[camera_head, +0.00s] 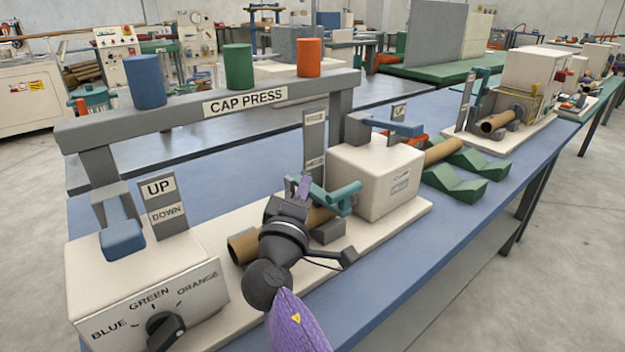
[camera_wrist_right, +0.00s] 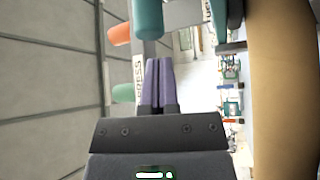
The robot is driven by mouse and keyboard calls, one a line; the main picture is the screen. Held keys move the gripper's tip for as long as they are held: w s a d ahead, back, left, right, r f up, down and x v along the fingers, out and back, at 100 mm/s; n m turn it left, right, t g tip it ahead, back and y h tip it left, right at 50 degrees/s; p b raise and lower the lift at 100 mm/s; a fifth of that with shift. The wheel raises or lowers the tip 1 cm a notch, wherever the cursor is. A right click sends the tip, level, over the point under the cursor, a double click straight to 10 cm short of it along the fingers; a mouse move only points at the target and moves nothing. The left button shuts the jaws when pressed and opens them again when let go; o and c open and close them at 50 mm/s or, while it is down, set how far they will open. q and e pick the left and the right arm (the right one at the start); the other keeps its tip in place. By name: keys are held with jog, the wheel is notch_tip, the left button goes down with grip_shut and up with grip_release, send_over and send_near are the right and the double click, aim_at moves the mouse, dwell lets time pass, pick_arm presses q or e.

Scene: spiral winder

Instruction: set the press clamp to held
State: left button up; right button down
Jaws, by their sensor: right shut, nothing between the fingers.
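The press clamp has a teal lever (camera_head: 343,198) beside the cream block, above the brown cardboard tube (camera_head: 245,246). A teal bar (camera_wrist_right: 148,18), apparently part of this lever, shows at the top of the right wrist view. A grey upright label plate (camera_head: 314,140) stands behind the lever; its small words are unreadable. My right gripper (camera_head: 304,186) is above the tube, just left of the lever. Its purple fingers (camera_wrist_right: 158,85) are shut together with nothing between them. Whether they touch the lever cannot be told. My left gripper is not in view.
The cap press beam (camera_head: 205,105) carries blue, green and orange caps. A blue UP/DOWN lever (camera_head: 122,238) and a black colour knob (camera_head: 165,331) are at the left. Green V-shaped rests (camera_head: 468,186) stand right of the cream block (camera_head: 376,178). The blue table's right front is clear.

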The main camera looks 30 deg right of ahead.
jog(key=a+f, duration=0.2)
jog(key=a+f+b, duration=0.1)
jog(key=shift+s+a+f, duration=0.2)
jog(key=shift+a+f, duration=0.4)
jog(key=shift+a, duration=0.1)
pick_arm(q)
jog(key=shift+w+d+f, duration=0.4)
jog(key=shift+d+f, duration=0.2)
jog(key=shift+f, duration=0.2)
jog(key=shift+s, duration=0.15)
pick_arm(e)
jog(key=shift+s, duration=0.1)
